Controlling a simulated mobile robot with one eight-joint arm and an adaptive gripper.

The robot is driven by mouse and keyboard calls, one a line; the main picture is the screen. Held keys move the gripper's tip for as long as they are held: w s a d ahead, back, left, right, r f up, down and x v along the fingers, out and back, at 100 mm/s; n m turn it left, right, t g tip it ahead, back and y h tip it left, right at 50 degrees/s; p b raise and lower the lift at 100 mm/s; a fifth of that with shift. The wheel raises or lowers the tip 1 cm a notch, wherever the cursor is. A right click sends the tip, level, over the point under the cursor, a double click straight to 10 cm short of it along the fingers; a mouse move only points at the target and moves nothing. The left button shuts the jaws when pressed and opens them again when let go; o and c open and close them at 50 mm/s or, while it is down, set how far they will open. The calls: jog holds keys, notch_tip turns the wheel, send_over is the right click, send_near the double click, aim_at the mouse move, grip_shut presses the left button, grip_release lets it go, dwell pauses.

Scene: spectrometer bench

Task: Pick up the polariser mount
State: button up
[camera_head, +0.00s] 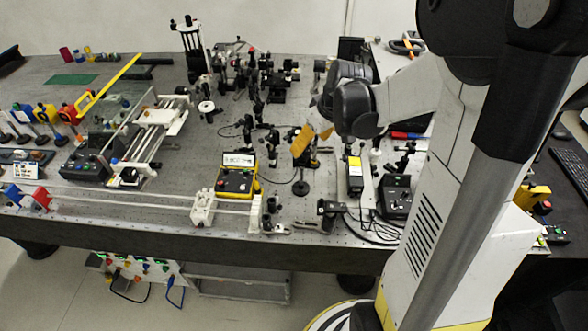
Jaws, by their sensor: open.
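I cannot tell for certain which of the small black optics mounts is the polariser mount. A black post on a round base (301,187) stands below my gripper on the bench. Several other dark post mounts (262,85) crowd the bench behind and to the left.
A yellow-cased meter (238,182) stands left of my gripper. A yellow-and-black box (355,175) and a black control box (394,198) with cables stand to the right. A rail assembly (150,130) fills the left. Bare perforated bench (325,185) shows at the front middle.

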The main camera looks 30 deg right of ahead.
jog(key=x, duration=0.2)
jog(key=b+x, duration=0.1)
jog(key=x, duration=0.2)
jog(key=shift+w+a+f, duration=0.15)
jog(key=shift+w+a, duration=0.15)
jog(key=shift+w, duration=0.1)
jog(key=c, duration=1.5)
